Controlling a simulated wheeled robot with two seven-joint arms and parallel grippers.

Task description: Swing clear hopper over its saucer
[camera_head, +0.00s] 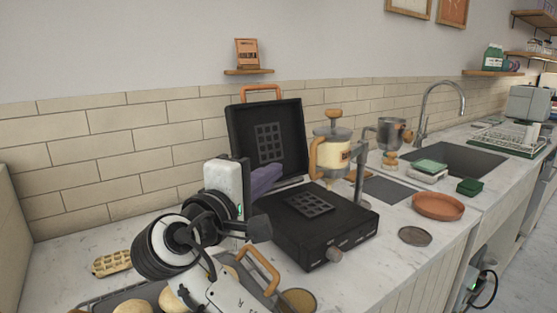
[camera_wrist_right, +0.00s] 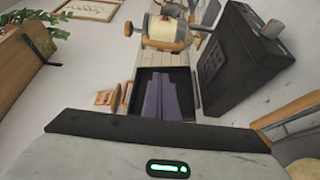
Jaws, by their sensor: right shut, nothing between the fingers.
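A grey, see-through cup-shaped hopper (camera_head: 390,132) with a wooden lower part sits beside a grey upright post (camera_head: 361,178) on the counter. It appears joined to the post near its rim, though I cannot tell exactly how. A flat dark grey round dish (camera_head: 415,236), perhaps the saucer, lies on the counter in front and to the right of the post, not under the hopper. My right gripper (camera_head: 266,178) is in front of the raised waffle maker lid, left of the hopper and well apart from it. Its purple fingers (camera_wrist_right: 168,98) are shut and empty in the right wrist view. My left gripper is not in view.
An open black waffle maker (camera_head: 315,225) stands beneath and right of my right gripper. A cream press with a wooden handle (camera_head: 331,150) stands between it and the hopper. A terracotta dish (camera_head: 438,205) lies near the sink (camera_head: 455,157). Rolls on a tray lie at the bottom left.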

